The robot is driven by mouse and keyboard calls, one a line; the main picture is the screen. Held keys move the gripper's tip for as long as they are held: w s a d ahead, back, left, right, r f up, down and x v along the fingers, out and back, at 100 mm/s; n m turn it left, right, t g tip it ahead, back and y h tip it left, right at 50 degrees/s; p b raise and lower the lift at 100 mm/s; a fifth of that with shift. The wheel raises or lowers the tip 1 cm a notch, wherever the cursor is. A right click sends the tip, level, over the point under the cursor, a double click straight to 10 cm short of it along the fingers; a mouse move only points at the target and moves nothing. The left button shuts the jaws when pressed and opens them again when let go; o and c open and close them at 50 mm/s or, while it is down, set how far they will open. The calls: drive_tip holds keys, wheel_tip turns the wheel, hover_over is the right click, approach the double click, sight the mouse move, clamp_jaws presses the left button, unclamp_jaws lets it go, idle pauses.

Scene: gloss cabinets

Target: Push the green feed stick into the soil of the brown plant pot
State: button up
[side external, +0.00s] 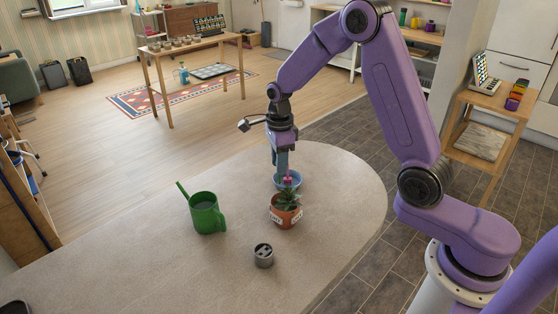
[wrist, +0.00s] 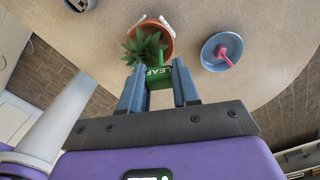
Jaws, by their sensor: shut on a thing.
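My gripper (wrist: 158,92) is shut on the green feed stick (wrist: 158,76), holding it by its wide tag lettered "LEAF". In the wrist view the stick's narrow part points toward the brown plant pot (wrist: 152,24), beside the spiky green plant (wrist: 145,48). I cannot tell whether its tip touches the soil. In the side view the terracotta-brown pot (side external: 285,218) stands upright with pale labels on it. My gripper (side external: 282,168) points down just behind and above it; the stick is not clearly seen there.
A blue dish (wrist: 208,60) holding a pink stick (wrist: 224,55) is close to the pot. A green watering can (side external: 206,214) stands to the left. A grey holder with holes (side external: 263,256) is in front. The pale counter (side external: 150,260) is clear at the left.

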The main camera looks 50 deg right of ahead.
drive_tip(key=shift+f, duration=3.1)
drive_tip(key=shift+f, duration=2.1)
idle(2.0)
drive_tip(key=o, duration=1.1)
drive_tip(key=shift+c, duration=0.2)
drive_tip(key=shift+r, duration=0.1)
